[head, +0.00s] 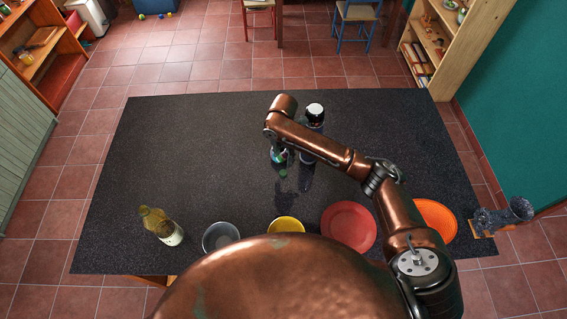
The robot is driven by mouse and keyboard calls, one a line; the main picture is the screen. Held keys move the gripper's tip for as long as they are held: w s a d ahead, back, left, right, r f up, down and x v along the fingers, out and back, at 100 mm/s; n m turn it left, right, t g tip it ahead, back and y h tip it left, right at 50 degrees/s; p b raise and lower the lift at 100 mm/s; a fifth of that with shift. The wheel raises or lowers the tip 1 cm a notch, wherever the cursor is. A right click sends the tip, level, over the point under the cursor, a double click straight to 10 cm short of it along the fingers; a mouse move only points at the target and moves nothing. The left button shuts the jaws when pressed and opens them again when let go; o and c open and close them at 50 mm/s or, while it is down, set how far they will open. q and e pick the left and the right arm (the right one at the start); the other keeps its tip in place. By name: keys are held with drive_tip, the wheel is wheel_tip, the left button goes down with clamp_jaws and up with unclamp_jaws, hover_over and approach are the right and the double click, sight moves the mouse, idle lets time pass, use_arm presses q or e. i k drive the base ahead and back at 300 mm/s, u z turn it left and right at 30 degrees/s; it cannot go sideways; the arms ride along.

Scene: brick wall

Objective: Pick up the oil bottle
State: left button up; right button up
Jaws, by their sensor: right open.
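The oil bottle (163,227), yellow-green with a pale label, is at the front left of the dark table and looks tilted in this view. My right arm comes in from the right and reaches over the middle of the table. My right gripper (281,158), small and partly hidden below the wrist, is open and well to the right of and behind the oil bottle, apart from it. My left gripper is not in view.
On the dark table (190,130), a grey bowl (221,236), yellow bowl (287,226), red plate (348,227) and orange plate (436,218) line the front. A dark item with a white top (314,112) stands beside my right wrist. The table's left and back are clear.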

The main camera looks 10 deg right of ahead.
sight(155, 221)
drive_tip(key=k, duration=2)
